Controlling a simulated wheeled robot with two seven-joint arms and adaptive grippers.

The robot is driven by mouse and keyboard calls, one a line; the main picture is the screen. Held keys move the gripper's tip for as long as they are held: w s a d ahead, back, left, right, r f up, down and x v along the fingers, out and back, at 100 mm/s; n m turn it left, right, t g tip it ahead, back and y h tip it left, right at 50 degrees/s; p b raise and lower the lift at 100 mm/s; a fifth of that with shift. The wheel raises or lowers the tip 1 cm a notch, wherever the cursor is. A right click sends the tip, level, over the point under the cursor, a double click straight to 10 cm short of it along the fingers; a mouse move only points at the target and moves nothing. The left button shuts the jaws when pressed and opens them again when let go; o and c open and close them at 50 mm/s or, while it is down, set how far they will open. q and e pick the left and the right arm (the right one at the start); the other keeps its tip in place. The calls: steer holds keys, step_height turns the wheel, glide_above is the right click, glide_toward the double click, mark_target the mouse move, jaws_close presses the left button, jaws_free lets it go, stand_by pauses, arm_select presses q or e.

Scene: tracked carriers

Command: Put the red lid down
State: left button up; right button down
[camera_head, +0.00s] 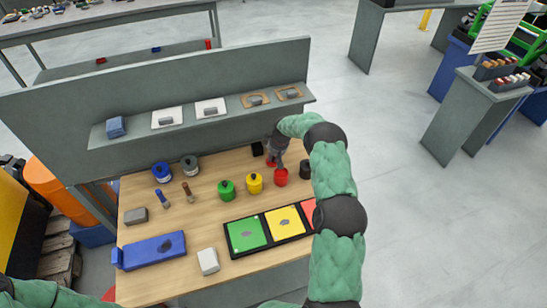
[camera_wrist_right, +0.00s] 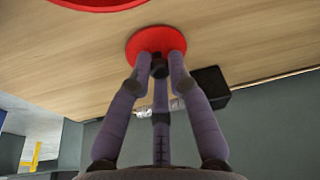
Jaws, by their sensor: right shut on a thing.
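My right gripper (camera_head: 272,157) is behind the red canister (camera_head: 281,177), near the back of the wooden table (camera_head: 215,200). In the wrist view my right gripper (camera_wrist_right: 159,66) is shut on the dark knob of the round red lid (camera_wrist_right: 150,38). The lid is low over the wood, flat side down; I cannot tell whether it touches the table. In the head view only a bit of the lid (camera_head: 270,163) shows under the fingers. A red round edge (camera_wrist_right: 100,3) shows at the wrist view's top. My left gripper is not in view.
A yellow canister (camera_head: 254,183) and a green canister (camera_head: 227,190) stand left of the red one, a dark canister (camera_head: 305,169) to its right. A small black block (camera_head: 257,149) is close to the gripper. A grey panel with a shelf (camera_head: 205,119) rises behind.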

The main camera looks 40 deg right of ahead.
steer(key=shift+f, duration=0.1)
steer(key=c, duration=1.2)
jaws_free()
steer(key=shift+o, duration=0.2)
steer(key=shift+r, duration=0.2)
steer(key=p+v, duration=0.1)
steer(key=v, duration=1.1)
